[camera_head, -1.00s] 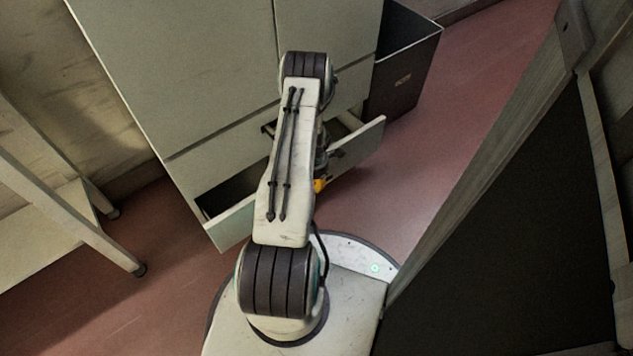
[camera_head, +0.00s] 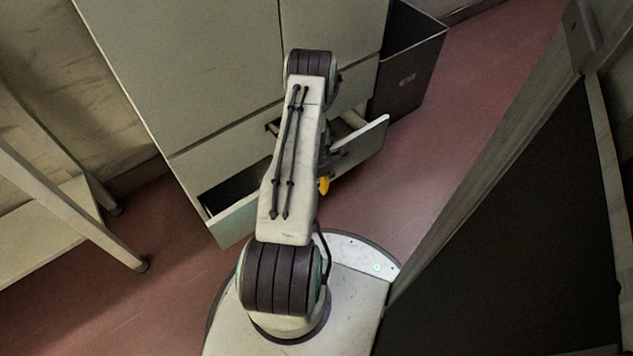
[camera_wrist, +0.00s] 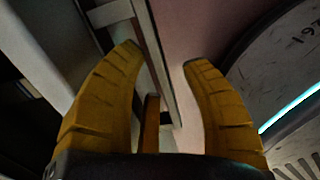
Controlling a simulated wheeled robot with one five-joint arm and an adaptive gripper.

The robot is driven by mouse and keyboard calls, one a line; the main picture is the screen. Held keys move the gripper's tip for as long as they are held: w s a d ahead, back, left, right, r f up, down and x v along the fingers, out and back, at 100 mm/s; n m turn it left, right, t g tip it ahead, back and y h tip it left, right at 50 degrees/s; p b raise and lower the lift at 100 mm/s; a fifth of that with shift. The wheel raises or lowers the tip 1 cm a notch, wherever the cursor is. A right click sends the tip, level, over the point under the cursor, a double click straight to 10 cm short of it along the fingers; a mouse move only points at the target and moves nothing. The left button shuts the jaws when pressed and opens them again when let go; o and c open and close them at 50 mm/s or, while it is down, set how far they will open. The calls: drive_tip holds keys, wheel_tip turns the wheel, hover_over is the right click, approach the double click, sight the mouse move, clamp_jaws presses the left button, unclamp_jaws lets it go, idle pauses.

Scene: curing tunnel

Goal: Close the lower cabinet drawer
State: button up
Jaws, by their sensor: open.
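The lower cabinet drawer (camera_head: 238,219) is pulled out at the foot of the pale cabinet (camera_head: 190,75). Its front runs from the lower left up to the right, and my arm hides its middle. My gripper (camera_head: 325,185) shows only as a bit of yellow beside my arm, in front of the drawer's right half. In the wrist view my gripper (camera_wrist: 163,55) has its two yellow fingers spread apart. A pale drawer edge (camera_wrist: 158,75) runs between the fingers, nearer the left one. I cannot tell whether a finger touches it.
A dark open bin (camera_head: 408,75) stands right of the cabinet. A pale table or rack (camera_head: 70,205) with legs stands at the left. A large dark panel with a grey frame (camera_head: 500,240) fills the right. Red floor is clear between the drawer and that panel.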

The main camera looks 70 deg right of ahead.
wheel_tip(320, 180, up, 12)
idle(0.6)
drive_tip(key=shift+f, duration=0.1)
drive_tip(key=shift+c, duration=0.2)
